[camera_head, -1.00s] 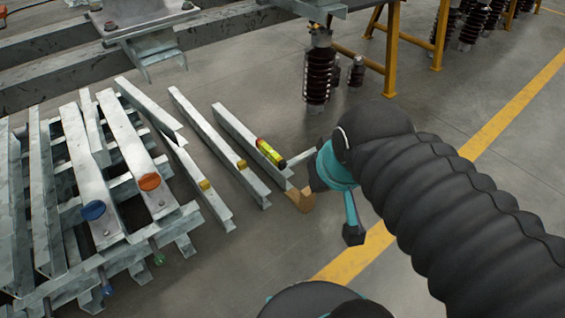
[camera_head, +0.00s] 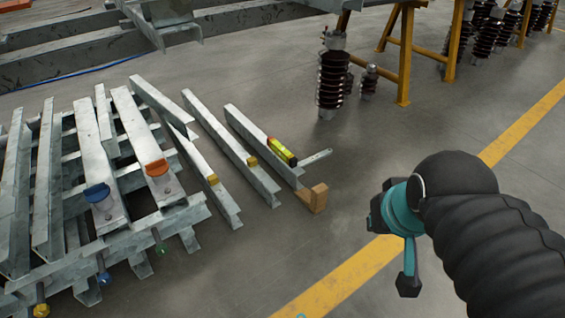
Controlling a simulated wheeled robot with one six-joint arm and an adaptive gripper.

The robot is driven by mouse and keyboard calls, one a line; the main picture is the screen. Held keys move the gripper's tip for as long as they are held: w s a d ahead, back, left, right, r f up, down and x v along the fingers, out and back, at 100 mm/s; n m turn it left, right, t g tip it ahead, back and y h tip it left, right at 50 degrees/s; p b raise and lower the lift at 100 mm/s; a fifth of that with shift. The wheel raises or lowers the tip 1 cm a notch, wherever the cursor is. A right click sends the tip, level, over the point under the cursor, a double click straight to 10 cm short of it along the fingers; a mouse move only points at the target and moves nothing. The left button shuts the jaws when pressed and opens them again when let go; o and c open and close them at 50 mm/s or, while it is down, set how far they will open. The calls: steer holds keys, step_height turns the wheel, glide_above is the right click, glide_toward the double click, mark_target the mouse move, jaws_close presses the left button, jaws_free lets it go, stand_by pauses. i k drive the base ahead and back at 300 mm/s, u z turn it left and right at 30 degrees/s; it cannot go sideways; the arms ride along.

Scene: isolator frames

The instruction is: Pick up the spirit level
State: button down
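The spirit level (camera_head: 282,152) is a small yellow-green bar with dark ends. It lies on top of the rightmost grey steel beam (camera_head: 247,126), near that beam's front end. My gripper (camera_head: 376,208) is at the right, at the end of my black-sleeved arm with a teal wrist. It is apart from the level, to its right and lower in the picture. No contact with the level shows.
A wooden block (camera_head: 317,198) and a flat metal piece (camera_head: 316,158) are beside the level. More steel beams (camera_head: 215,128) and a stacked rack (camera_head: 110,255) stand left. Ribbed insulators (camera_head: 332,78) and yellow trestles (camera_head: 404,60) are behind. Floor around my gripper is clear.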

mark_target(291, 161)
steer(key=z, duration=0.05)
steer(key=i, duration=1.4)
steer(key=u, duration=0.65)
